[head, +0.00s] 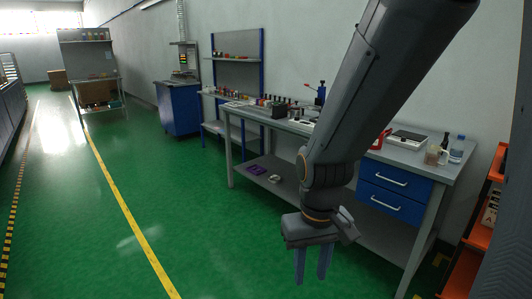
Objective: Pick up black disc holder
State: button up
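I cannot make out a black disc holder for certain. A small dark box (278,111) sits on the workbench among several small items, and I cannot tell what it is at this size. My gripper (312,280) hangs in front of the workbench with two blue fingers pointing down. The fingers are apart, with nothing between them. My arm hides part of the workbench top.
The workbench (237,113) has blue drawers (393,189) and a lower shelf with a purple item (256,170). A bottle (457,149) stands at its right end. An orange rack (468,262) stands at far right. The green floor (70,225) is clear at left.

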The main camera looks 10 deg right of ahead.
aim_at(444, 143)
jog(key=z, duration=0.75)
jog(key=i, duration=1.65)
jog(key=z, duration=0.85)
